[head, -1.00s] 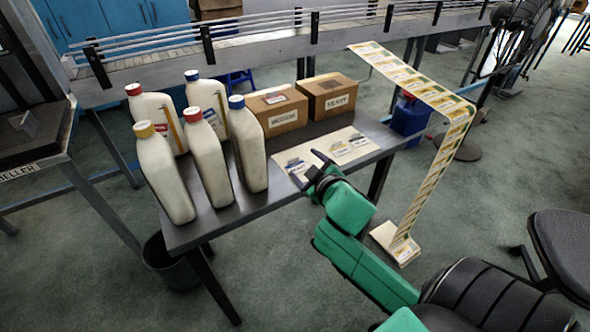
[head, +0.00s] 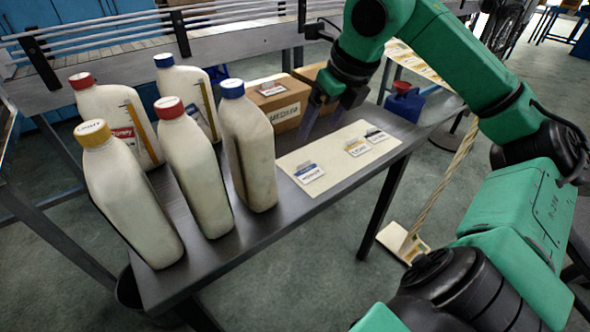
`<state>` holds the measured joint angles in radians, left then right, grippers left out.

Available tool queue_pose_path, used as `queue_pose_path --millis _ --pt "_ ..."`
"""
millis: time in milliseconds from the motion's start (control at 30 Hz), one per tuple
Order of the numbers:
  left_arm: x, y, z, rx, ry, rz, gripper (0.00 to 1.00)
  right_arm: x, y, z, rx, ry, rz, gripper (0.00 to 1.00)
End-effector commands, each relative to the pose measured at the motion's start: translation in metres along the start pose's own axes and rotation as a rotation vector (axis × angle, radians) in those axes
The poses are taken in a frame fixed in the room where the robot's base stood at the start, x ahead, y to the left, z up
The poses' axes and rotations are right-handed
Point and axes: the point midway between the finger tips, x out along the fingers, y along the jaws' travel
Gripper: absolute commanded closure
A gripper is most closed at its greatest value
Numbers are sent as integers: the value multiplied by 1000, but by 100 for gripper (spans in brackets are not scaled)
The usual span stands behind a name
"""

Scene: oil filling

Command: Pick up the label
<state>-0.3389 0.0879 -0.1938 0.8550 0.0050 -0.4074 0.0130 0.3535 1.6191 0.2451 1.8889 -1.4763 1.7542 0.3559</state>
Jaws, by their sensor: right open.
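Small printed labels lie on a cream sheet (head: 330,172) on the grey table. One blue-and-white label (head: 309,173) is at the sheet's left, a yellow-marked label (head: 357,147) is near the middle right, and a dark-marked label (head: 376,135) is beside it. My right gripper (head: 324,116) is open, with its fingers pointing down over the back part of the sheet, in front of the boxes. I see nothing between its fingers. It is apart from the labels. My left gripper is not in view.
Several cream bottles (head: 248,150) with coloured caps crowd the table's left side. Cardboard boxes (head: 280,103) stand at the back, partly behind my right gripper. A conveyor (head: 240,40) runs behind the table. The table's front right strip is clear.

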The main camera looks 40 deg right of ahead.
Motion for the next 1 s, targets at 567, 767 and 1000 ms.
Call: queue_pose_path --millis 567,767,1000 --pt "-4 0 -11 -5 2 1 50 116 -1 -3 -3 6 12 15" --pt "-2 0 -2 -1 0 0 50 133 -1 -2 -5 2 9 15" --pt "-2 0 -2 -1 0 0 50 132 -1 -2 -5 2 9 61"
